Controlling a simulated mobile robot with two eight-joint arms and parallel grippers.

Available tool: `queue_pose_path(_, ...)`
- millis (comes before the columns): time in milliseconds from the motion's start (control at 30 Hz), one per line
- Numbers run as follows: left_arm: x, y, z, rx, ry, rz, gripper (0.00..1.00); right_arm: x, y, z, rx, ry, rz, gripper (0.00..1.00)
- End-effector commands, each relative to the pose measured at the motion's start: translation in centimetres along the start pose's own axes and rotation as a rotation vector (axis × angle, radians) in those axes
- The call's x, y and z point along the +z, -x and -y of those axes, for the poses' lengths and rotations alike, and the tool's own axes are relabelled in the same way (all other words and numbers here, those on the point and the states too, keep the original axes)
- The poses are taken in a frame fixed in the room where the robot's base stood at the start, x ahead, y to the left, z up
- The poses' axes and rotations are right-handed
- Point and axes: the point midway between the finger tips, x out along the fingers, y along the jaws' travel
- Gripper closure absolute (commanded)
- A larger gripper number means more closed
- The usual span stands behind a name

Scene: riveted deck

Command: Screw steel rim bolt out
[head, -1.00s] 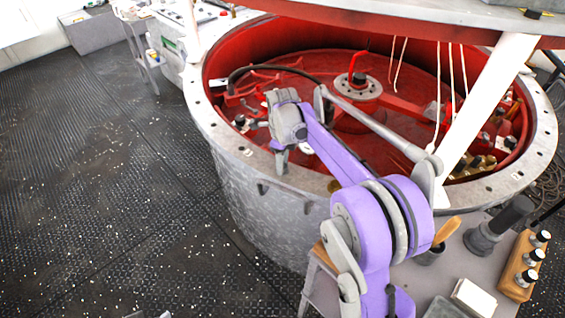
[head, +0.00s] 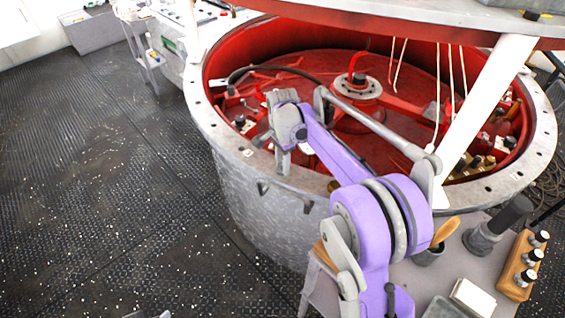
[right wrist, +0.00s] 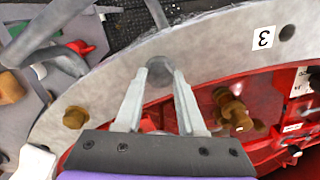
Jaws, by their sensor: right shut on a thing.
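The steel rim bolt (right wrist: 160,71) shows in the right wrist view as a round grey head on the pale metal rim (right wrist: 210,45). My right gripper (right wrist: 160,77) has its two fingers on either side of the bolt head and is shut on it. In the head view my right gripper (head: 283,163) points down onto the near left part of the rim (head: 225,138); the bolt is hidden there behind the fingers. I cannot tell how far the bolt stands out of its hole.
A brass bolt (right wrist: 75,118) sits on the rim nearby, and a label "3" (right wrist: 263,39) lies beside an empty hole. The red interior (head: 300,75) has pipes and fittings. A white post (head: 485,105) rises at right. A side table holds a wooden knob block (head: 523,265).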

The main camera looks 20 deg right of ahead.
Motion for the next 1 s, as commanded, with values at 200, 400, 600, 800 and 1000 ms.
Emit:
queue_pose_path(200, -0.03, 0.04, 0.00, 0.000, 0.000, 0.000, 0.50, 0.03, -0.13, -0.04, 0.002, 0.205, 0.000, 1.00)
queue_pose_path(400, -0.06, 0.08, 0.00, 0.000, 0.000, 0.000, 0.50, 0.05, -0.16, -0.04, 0.002, 0.395, 0.001, 1.00)
queue_pose_path(600, -0.09, 0.12, 0.00, 0.000, 0.000, 0.000, 0.50, 0.06, -0.18, -0.05, 0.003, 0.585, 0.002, 1.00)
queue_pose_path(800, -0.11, 0.16, 0.00, 0.000, 0.000, -0.001, 0.50, 0.08, -0.19, -0.05, 0.003, 0.775, 0.002, 1.00)
queue_pose_path(1000, -0.15, 0.19, 0.00, 0.000, 0.000, -0.001, 0.50, 0.09, -0.20, -0.04, 0.003, 0.965, 0.003, 1.00)
